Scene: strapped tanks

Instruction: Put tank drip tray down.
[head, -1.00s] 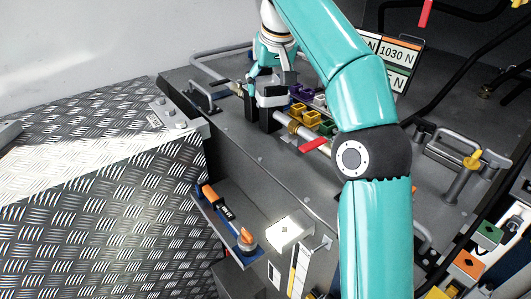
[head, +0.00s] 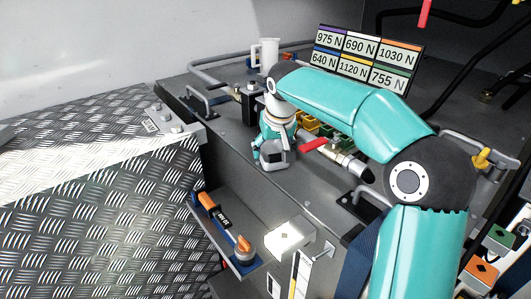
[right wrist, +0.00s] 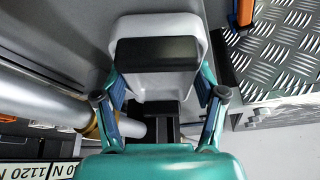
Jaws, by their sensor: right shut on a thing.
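My right gripper (head: 274,146) is shut on a small pale grey piece, taken as the tank drip tray (head: 272,160), above the dark grey deck near its front edge. In the right wrist view the gripper's fingers (right wrist: 160,88) stand on either side of this pale, rounded piece (right wrist: 127,32), which has a black block-like part across its middle. Its underside is hidden, so I cannot tell whether it touches the deck. My left gripper is not in view.
A white jug (head: 265,53) and a force sign board (head: 366,56) stand behind. Pipework with a red lever (head: 313,144) lies right of the gripper. A blue tray with an orange-ended tool (head: 222,226) and a white box (head: 289,238) sit lower in front.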

